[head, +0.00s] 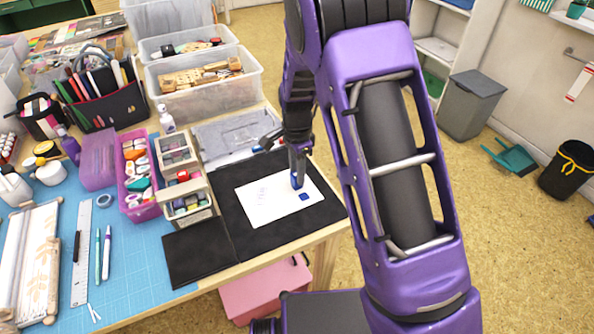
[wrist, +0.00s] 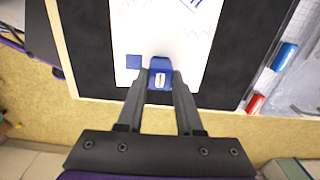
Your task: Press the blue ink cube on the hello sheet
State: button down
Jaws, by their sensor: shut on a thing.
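The white hello sheet (head: 259,203) lies on a black mat (head: 325,211) near the table's edge, with faint writing on it. It also shows in the wrist view (wrist: 137,30). My gripper (head: 297,178) points down over the sheet. In the wrist view my gripper (wrist: 160,88) is shut on the blue ink cube (wrist: 161,66), which has a small white label on its upper face. A flat blue square (head: 304,197) is on the sheet beside the cube, also seen in the wrist view as a blue square (wrist: 133,62). Whether the cube touches the paper I cannot tell.
A small drawer unit (head: 187,180), a pink bin (head: 138,172) and a clear tray of wooden pieces (head: 200,85) stand left and behind. In the wrist view, a blue marker (wrist: 285,56) and a red one (wrist: 256,103) lie right of the mat.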

jog(key=shift+r, duration=0.1)
jog(key=shift+r+p, duration=2.1)
jog(key=shift+r, duration=0.6)
